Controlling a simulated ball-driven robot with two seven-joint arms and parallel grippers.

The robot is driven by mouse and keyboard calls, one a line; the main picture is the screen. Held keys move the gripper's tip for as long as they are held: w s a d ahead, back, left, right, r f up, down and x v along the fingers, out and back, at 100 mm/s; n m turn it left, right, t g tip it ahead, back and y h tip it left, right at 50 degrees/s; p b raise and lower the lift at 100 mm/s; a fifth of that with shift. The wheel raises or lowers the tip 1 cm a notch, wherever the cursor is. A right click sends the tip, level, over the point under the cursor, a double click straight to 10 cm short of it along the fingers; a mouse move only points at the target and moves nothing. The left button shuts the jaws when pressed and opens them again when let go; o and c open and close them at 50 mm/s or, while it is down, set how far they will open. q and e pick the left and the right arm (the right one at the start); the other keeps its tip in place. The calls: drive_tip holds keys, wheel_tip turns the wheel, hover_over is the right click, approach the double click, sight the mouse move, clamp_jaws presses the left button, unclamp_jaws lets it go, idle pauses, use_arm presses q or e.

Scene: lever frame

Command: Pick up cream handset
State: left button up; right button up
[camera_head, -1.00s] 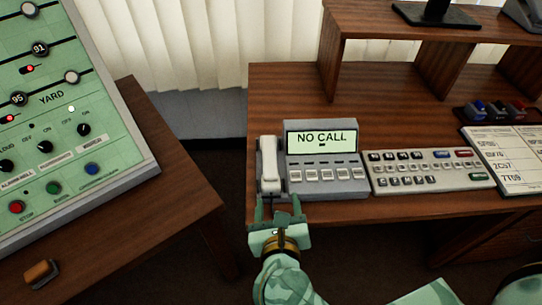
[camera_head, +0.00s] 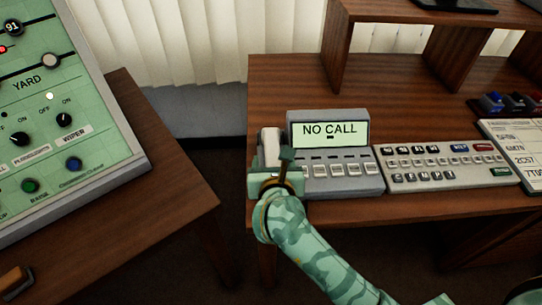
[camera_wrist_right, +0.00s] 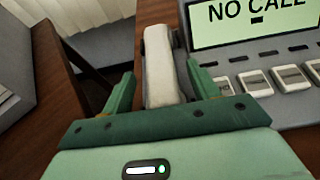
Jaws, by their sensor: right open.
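The cream handset (camera_head: 270,142) rests upright on the left side of the grey desk phone (camera_head: 345,181), whose screen reads "NO CALL". My right gripper (camera_head: 272,167) is in front of the handset and hides its lower part in the head view. In the right wrist view, the handset (camera_wrist_right: 160,62) lies between the two green fingers of my right gripper (camera_wrist_right: 160,88). The fingers are open, with a gap on each side of the handset. My left gripper is not in view.
A keypad panel (camera_head: 440,165) stands right of the phone, with a printed sheet (camera_head: 522,150) beyond it. A wooden shelf (camera_head: 400,15) is behind. A green control panel (camera_head: 60,115) sits on a separate table at left, with a floor gap between.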

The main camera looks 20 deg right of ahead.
sight(273, 159)
drive_tip(key=shift+x, duration=0.95)
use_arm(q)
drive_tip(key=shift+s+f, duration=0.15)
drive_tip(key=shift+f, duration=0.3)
use_arm(e)
drive_tip(key=shift+s, duration=0.1)
drive_tip(key=c, duration=1.2)
drive_tip(key=shift+o, duration=0.2)
